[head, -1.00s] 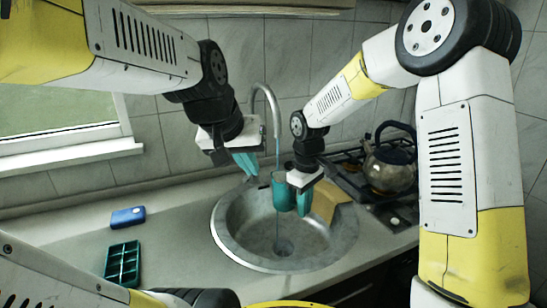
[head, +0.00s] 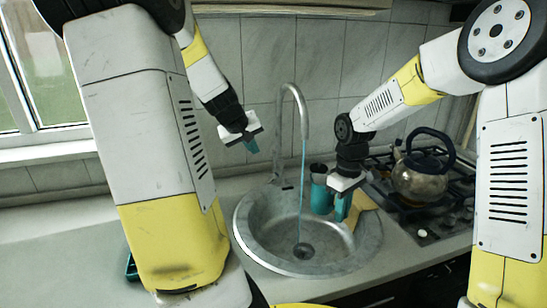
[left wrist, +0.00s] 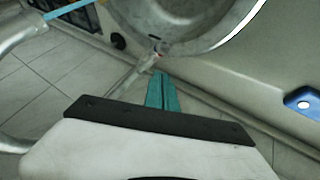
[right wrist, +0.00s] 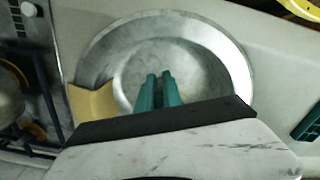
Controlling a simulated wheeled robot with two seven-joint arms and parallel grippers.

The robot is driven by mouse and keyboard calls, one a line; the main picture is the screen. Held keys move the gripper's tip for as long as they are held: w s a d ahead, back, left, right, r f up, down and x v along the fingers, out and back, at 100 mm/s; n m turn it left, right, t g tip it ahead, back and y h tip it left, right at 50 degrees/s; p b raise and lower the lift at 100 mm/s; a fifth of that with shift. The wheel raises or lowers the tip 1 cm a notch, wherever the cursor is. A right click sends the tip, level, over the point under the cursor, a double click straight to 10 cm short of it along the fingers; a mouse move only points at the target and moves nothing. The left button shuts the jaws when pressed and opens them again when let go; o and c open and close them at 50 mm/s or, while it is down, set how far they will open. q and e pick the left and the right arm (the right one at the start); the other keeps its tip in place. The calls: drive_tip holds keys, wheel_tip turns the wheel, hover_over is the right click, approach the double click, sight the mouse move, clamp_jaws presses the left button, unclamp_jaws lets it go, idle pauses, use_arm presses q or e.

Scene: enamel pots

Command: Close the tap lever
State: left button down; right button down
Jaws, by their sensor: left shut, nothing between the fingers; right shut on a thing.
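The grey gooseneck tap (head: 288,105) stands behind the round sink, and a blue stream of water (head: 303,190) falls from its spout into the basin. In the left wrist view a slim metal part of the tap, seemingly the lever (left wrist: 150,62), lies close to my left fingertips; contact cannot be told. My left gripper (head: 252,147) is shut and empty, left of the tap and above the counter. My right gripper (head: 343,207) is shut on a teal mug (head: 320,195), over the sink's right side. In the right wrist view its fingers (right wrist: 157,92) show, but the mug is hidden.
The metal sink (head: 247,238) has a yellow-tan piece (right wrist: 93,105) at its edge. A kettle (head: 420,178) stands on the hob at right. My left arm hides much of that counter.

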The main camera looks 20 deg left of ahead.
use_arm(q)
drive_tip(key=w+a, duration=0.1)
drive_tip(key=a, duration=0.1)
drive_tip(key=n, duration=0.1)
approach(274, 161)
wheel_tip(274, 161, down, 5)
drive_tip(key=w+a, duration=0.2)
drive_tip(key=shift+w+d, duration=0.45)
drive_tip(key=shift+w, duration=0.3)
drive_tip(key=shift+w, duration=0.1)
